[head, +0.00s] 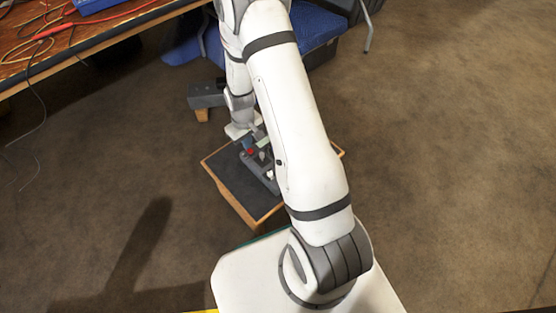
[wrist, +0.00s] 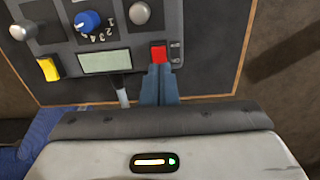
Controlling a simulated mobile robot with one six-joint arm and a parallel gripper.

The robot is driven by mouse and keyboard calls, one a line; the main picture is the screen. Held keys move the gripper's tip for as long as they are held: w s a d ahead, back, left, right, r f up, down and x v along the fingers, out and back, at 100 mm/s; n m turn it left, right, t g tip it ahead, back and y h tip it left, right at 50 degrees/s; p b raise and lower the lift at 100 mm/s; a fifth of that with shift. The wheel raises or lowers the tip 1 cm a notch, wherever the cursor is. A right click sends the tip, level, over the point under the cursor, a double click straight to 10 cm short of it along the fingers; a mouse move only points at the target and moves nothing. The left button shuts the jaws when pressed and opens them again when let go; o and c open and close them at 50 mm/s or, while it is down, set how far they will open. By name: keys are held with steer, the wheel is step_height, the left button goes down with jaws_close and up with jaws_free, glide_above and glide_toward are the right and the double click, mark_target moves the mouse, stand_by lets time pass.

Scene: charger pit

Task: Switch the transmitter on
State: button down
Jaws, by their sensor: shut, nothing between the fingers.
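The transmitter (wrist: 110,40) is a dark grey box in the wrist view, with two silver sticks, a blue numbered dial (wrist: 88,21), a blank-looking pale display (wrist: 104,61), a yellow switch (wrist: 48,69) and a red switch (wrist: 158,52) with small labels at its right. In the head view the transmitter (head: 262,172) is partly hidden by my arm. My gripper (wrist: 159,70) is shut and empty. Its blue fingertips are right at the lower edge of the red switch in the wrist view; I cannot tell whether they touch it.
The transmitter lies on a low wooden stand with a dark top (head: 225,163). A workbench (head: 80,50) with red and yellow cables is at the upper left. A blue chair (head: 315,28) stands behind my arm. The brown floor is open at the right.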

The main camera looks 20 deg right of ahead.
steer(key=shift+f, duration=0.3)
steer(key=shift+r, duration=0.1)
steer(key=shift+r+p, duration=2.4)
steer(key=shift+r, duration=1)
